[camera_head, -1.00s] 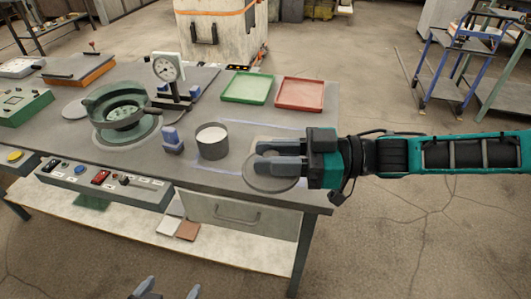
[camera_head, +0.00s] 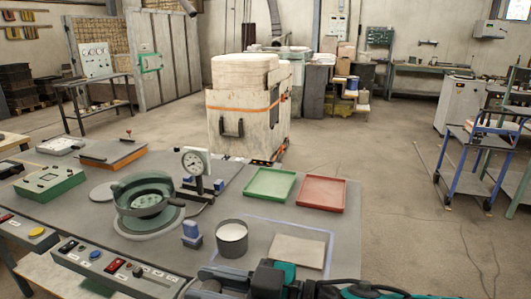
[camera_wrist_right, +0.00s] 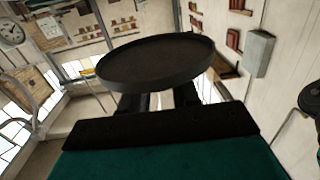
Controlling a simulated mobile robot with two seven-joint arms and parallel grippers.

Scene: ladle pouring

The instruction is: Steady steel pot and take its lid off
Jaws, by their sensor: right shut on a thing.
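The steel pot (camera_head: 232,238) stands upright on the workbench (camera_head: 160,252), uncovered, with something white inside. My right gripper (camera_head: 222,281) shows at the bottom edge of the head view, in front of the pot and apart from it. In the right wrist view the gripper (camera_wrist_right: 160,100) is shut on the round dark lid (camera_wrist_right: 155,62), whose broad face is in view. In the head view I cannot make out the lid clearly. My left gripper is not in view.
A flat light square (camera_head: 297,250) lies bare right of the pot. Behind are a green tray (camera_head: 270,184) and a red tray (camera_head: 319,193). A dial gauge (camera_head: 195,162), a green ring-shaped fixture (camera_head: 148,196) and a small blue block (camera_head: 191,233) stand left.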

